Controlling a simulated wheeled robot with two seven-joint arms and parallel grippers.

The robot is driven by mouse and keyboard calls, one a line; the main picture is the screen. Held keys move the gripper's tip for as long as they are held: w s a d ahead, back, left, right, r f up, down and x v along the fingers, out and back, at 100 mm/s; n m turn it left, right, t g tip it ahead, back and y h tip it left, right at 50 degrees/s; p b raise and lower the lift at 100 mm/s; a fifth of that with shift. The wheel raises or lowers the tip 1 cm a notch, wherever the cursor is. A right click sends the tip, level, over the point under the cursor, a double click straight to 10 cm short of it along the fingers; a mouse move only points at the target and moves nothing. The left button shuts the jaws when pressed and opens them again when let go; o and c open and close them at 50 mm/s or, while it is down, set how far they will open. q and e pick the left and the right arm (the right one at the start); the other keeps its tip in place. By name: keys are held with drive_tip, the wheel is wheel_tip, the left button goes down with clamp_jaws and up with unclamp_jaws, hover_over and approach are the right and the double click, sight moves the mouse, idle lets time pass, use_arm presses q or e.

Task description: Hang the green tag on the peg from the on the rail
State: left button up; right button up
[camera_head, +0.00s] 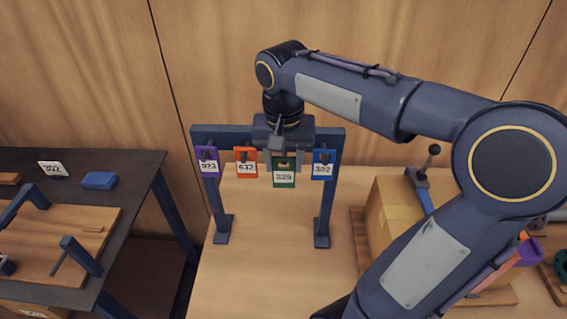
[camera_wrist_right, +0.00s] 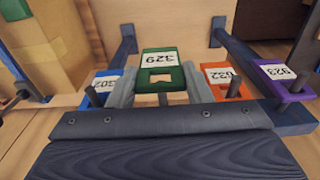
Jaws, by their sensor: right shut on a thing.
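My right gripper (camera_head: 283,152) is in front of the rail and shut on the green tag's upper part. In the right wrist view, the fingers (camera_wrist_right: 160,88) flank the green tag (camera_wrist_right: 165,58) around its hole. A peg (camera_wrist_right: 163,99) shows close to that hole; whether it passes through, I cannot tell. The purple tag (camera_head: 207,160) hangs at the rail's left end. My left gripper is not in view.
The rail stands on two blue posts on a wooden table (camera_head: 265,270). A cardboard box (camera_head: 392,212) is right of it, partly behind my right arm. A dark table (camera_head: 130,165) with a blue block (camera_head: 99,180) stands at left. The tabletop before the rail is clear.

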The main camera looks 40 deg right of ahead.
sight(285, 154)
drive_tip(key=shift+w+d, duration=0.75)
drive_tip(key=shift+w, duration=0.15)
drive_tip(key=shift+w+d+f, duration=0.25)
drive_tip(key=shift+w+d, duration=0.2)
drive_tip(key=shift+w, duration=0.05)
drive_tip(key=o, duration=1)
drive_tip(key=shift+o, duration=0.2)
drive_tip(key=shift+f, duration=0.15)
drive_tip(key=shift+s+a+f+b, duration=0.2)
drive_tip(key=shift+f+b, duration=0.4)
drive_tip(key=shift+f, duration=0.1)
drive_tip(key=shift+s+a+f+b, duration=0.15)
drive_tip(key=shift+s+f+b, duration=0.05)
drive_tip(key=shift+f+b, duration=0.45)
